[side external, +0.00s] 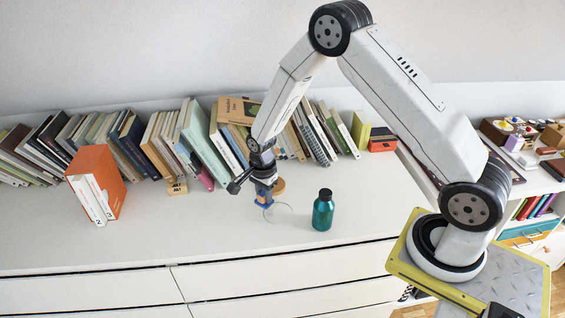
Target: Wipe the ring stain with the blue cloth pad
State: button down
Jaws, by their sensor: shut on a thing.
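My gripper (263,184) is low over the white top of the drawer unit, pointing down. It is shut on the blue cloth pad (262,198), which shows as a small blue patch beneath the fingers. The ring stain (291,214) is a faint pale ring on the white top, just right of and nearer the front than the pad. The pad is at the ring's left back edge. I cannot tell whether the pad touches the surface.
A teal bottle (323,212) with a dark cap stands right of the ring. A round tan object (279,186) is just behind the gripper. An orange file box (98,182) stands at left, and a row of books lines the wall. The front left of the top is clear.

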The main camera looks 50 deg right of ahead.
aim_at(266, 212)
notch_tip(266, 212, down, 5)
jog(key=shift+s+d+f, duration=0.15)
jog(key=shift+d, duration=0.05)
jog(key=shift+s+d+f, duration=0.1)
jog(key=shift+s+d, duration=2.55)
jog(key=shift+s, duration=0.05)
jog(key=w+a, duration=0.5)
jog(key=shift+w+a, duration=0.35)
jog(key=shift+a, duration=0.05)
jog(key=shift+w+d, duration=0.5)
jog(key=shift+d, duration=0.1)
jog(key=shift+s+d, duration=2.7)
jog(key=shift+s, duration=0.1)
jog(key=shift+w+a, duration=2.8)
jog(key=shift+w, duration=0.05)
jog(key=shift+s+r, duration=0.1)
jog(key=shift+r, duration=3.9)
